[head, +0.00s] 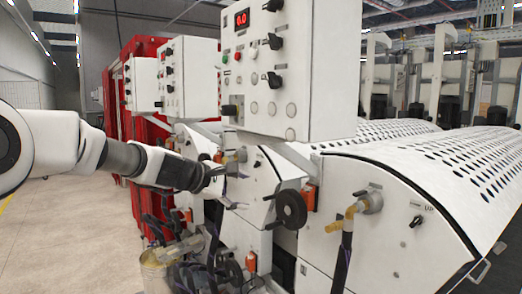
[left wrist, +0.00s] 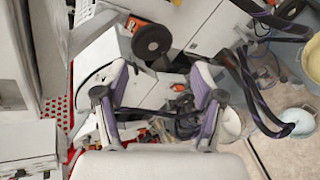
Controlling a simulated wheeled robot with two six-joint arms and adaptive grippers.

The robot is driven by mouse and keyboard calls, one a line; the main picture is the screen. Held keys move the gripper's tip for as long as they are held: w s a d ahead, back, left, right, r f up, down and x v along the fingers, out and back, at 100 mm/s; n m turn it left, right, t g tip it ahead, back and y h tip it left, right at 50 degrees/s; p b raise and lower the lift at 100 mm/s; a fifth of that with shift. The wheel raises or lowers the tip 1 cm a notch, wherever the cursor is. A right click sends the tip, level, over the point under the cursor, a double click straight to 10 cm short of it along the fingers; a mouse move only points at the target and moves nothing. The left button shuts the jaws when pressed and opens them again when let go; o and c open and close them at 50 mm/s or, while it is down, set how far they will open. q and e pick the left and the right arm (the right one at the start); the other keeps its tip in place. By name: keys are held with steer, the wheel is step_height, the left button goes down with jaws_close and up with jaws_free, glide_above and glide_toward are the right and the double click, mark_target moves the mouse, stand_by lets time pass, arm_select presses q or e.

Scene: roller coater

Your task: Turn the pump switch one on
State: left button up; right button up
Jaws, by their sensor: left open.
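A white control box (head: 290,70) in the middle of the head view carries a red digital display and several black rotary knobs, such as one black knob (head: 275,41). I cannot read labels, so I cannot tell which knob is pump switch one. My left gripper (head: 224,188) reaches in from the left, below the control box and in front of the white machine side. It also shows in the left wrist view (left wrist: 160,82), fingers spread, nothing between them. My right gripper is not in view.
A black handwheel (head: 291,209) and a brass valve (head: 350,218) project from the machine side near my left gripper. Dark hoses and a bucket (head: 158,268) stand below. Perforated white covers (head: 440,160) lie right. Open floor (head: 75,235) is at left.

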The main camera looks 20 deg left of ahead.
arm_select(q)
step_height(320, 180, up, 14)
steer(key=s+t+h+p, duration=0.1)
steer(key=s+t+h, duration=0.1)
steer(key=t+h+p, duration=0.1)
steer(key=h, duration=0.1)
glide_toward(270, 79)
steer(key=w+d, duration=0.1)
steer(key=d, duration=0.1)
steer(key=w+p, duration=0.1)
steer(key=w, duration=0.1)
steer(key=w+d+p, duration=0.1)
steer(key=w, duration=0.1)
steer(key=shift+w+r+p, duration=0.1)
steer(key=shift+w+p, duration=0.2)
steer(key=shift+w, duration=0.1)
steer(key=w+d, duration=0.1)
steer(key=w+d+p, duration=0.1)
steer(key=d, duration=0.1)
steer(key=shift+d, duration=0.15)
steer(key=shift+a, duration=0.25)
steer(key=shift+c, duration=1)
steer(key=shift+a, duration=0.2)
steer(key=c, duration=0.9)
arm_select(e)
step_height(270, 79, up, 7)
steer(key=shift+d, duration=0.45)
